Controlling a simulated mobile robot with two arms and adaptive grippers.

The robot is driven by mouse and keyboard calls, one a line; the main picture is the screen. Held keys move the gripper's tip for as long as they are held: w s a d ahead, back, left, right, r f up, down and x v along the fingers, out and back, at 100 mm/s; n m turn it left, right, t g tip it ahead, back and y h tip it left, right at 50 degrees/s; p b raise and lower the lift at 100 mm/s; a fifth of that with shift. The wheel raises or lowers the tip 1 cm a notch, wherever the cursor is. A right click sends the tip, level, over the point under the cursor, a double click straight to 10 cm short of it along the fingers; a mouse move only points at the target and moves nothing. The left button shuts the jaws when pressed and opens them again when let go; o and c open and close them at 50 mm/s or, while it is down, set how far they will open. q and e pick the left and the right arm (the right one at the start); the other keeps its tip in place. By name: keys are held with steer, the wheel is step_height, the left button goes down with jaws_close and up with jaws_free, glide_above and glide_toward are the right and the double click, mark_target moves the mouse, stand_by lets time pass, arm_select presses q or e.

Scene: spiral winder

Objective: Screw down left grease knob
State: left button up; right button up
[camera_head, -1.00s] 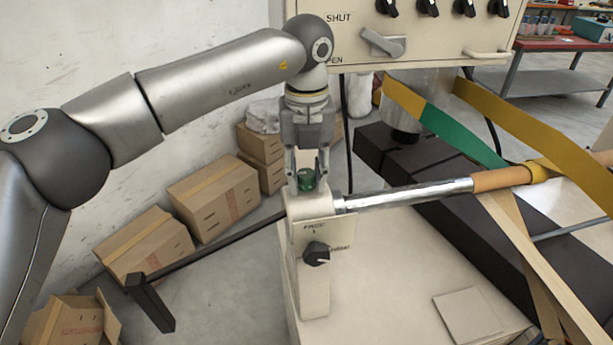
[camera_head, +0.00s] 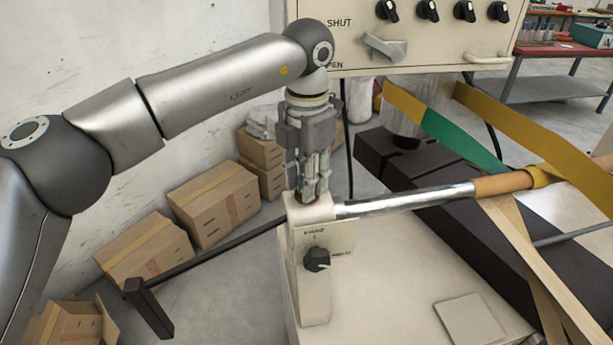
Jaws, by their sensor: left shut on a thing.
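My left gripper (camera_head: 313,186) points straight down at the top of the cream post (camera_head: 313,285), at the left end of the steel shaft. Its fingers are shut around the left grease knob, which sits on top of the post. The fingers hide nearly all of the knob, so its height on the post cannot be read. My right gripper is not in view.
A black selector knob (camera_head: 317,259) is on the post's front. The steel shaft (camera_head: 405,199) runs right to an orange-brown roll (camera_head: 503,183) with yellow and green strips. A control panel (camera_head: 430,38) stands behind. Cardboard boxes (camera_head: 213,204) lie at left.

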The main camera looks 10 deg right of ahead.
arm_select(q)
steer(key=shift+w+r+m, duration=0.1)
steer(key=shift+m, duration=1.6)
steer(key=o, duration=1)
steer(key=shift+d, duration=0.1)
step_height(320, 180, up, 12)
